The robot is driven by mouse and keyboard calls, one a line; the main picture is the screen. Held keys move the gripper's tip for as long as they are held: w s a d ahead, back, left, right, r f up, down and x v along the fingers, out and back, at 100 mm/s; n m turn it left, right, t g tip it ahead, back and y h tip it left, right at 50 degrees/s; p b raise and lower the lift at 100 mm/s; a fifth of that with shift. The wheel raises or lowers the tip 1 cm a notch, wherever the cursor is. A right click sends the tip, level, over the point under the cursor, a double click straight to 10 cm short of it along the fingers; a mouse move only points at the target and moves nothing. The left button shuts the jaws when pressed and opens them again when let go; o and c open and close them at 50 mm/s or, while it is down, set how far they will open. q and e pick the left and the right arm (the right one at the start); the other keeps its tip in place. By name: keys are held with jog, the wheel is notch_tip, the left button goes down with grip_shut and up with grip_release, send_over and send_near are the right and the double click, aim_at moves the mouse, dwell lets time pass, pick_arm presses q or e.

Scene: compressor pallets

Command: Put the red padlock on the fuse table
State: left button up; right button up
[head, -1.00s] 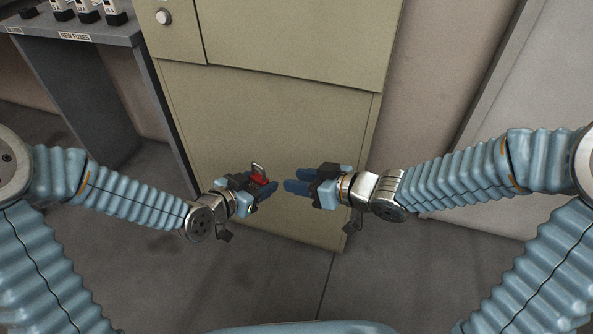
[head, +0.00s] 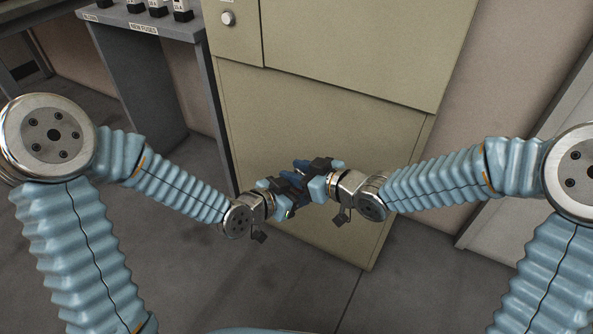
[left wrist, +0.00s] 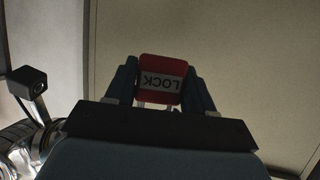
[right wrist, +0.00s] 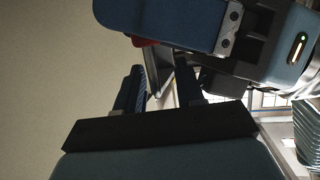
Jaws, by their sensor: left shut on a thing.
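The red padlock (left wrist: 163,68), with its "LOCK" label upside down, is between the fingers of my left gripper (left wrist: 163,85) in the left wrist view. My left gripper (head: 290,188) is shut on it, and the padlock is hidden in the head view. In the right wrist view a bit of its red body (right wrist: 144,41) shows, with a grey metal part below. My right gripper (head: 305,172) meets the left in the head view. Its fingers (right wrist: 158,88) are apart, around or beside that metal part. The grey fuse table (head: 165,30), labelled "NEW FUSES", stands at upper left.
A beige cabinet (head: 325,130) with a round knob (head: 228,18) stands right behind my grippers. Several fuses (head: 158,8) stand along the back of the fuse table. Its front strip looks clear. Open floor lies around the cabinet's foot.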

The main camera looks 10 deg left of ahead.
jog(key=shift+w+a, duration=0.1)
grip_shut()
pick_arm(q)
jog(key=o, duration=1.2)
